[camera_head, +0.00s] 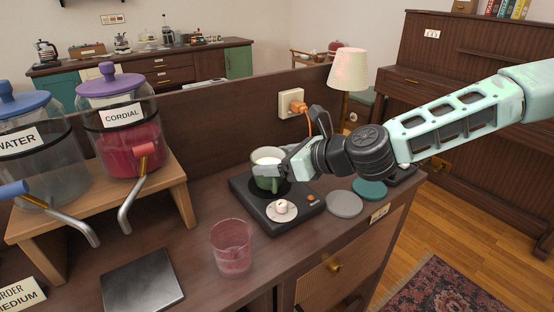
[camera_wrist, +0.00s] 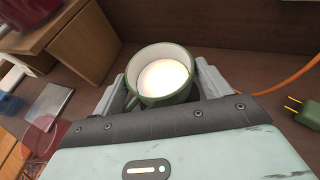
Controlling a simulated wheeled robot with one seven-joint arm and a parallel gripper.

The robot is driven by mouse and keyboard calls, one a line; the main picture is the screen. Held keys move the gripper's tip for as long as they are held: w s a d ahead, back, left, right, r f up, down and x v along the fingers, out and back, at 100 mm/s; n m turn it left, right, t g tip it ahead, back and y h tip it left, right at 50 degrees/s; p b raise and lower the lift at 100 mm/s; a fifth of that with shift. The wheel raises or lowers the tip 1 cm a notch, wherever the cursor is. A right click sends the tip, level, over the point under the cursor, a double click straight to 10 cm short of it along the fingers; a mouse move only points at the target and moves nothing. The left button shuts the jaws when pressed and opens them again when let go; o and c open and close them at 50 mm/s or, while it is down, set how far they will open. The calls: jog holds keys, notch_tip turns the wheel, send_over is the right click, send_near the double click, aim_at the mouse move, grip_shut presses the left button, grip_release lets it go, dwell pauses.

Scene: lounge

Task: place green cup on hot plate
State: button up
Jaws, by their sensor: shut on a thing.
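The green cup (camera_head: 266,181), with a pale filling, is upright over the round heating disc of the black hot plate (camera_head: 258,213). I cannot tell whether its base touches the disc. My gripper (camera_head: 277,170) reaches in from the right and is shut on the cup. In the wrist view the cup (camera_wrist: 163,98) sits between the two grey fingers, with its handle toward the left. The hot plate has a pale dial at its front and a small orange light. It is hidden behind the cup and gripper in the wrist view.
A clear pinkish glass (camera_head: 231,262) stands in front of the hot plate. Grey and teal coasters (camera_head: 344,204) lie to its right. A lamp (camera_head: 348,70) stands behind. Dispensers on a wooden stand (camera_head: 172,196) and a dark square plate (camera_head: 142,280) are at left.

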jog(key=shift+f, duration=0.1)
jog(key=o, duration=1.3)
jog(key=shift+c, duration=0.2)
